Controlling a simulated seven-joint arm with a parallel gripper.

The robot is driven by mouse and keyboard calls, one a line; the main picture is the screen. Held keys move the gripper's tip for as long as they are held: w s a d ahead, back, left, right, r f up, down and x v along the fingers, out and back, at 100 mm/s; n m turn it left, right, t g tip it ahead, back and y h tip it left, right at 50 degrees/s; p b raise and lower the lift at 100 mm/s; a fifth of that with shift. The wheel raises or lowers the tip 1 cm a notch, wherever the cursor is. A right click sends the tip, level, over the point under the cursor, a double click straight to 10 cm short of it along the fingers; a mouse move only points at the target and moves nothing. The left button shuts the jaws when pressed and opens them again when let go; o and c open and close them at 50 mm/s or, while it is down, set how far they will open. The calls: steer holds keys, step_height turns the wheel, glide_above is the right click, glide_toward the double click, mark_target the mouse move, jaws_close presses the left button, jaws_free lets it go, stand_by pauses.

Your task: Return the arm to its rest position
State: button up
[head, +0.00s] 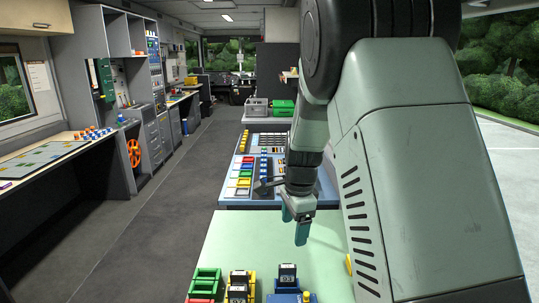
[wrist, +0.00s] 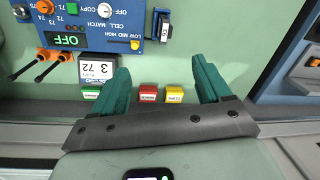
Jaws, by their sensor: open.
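My gripper (head: 298,228) hangs above the pale green worktop (head: 235,233) in the head view, pointing down, with my arm reaching across the right side of the picture. In the wrist view my gripper's two green fingers (wrist: 160,80) are spread apart with nothing between them.
A blue panel marked CELL MATCH (wrist: 100,25) has knobs and an OFF display. In the head view a blue console with coloured buttons (head: 243,172) stands behind the worktop. Green trays (head: 205,281) and dark-topped blocks (head: 240,282) sit at the front edge. The aisle floor (head: 130,215) is clear.

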steer(key=s+d+r+n+t, duration=0.25)
steer(key=s+r+n, duration=0.45)
steer(key=s+r, duration=0.8)
steer(key=s+d+r+n+t, duration=0.2)
steer(key=s+r+n, duration=0.2)
steer(key=s+n, duration=0.4)
steer(key=s, duration=0.6)
steer(key=shift+s+r+h, duration=0.15)
steer(key=shift+r+h, duration=0.05)
steer(key=shift+h, duration=0.1)
steer(key=shift+d, duration=0.1)
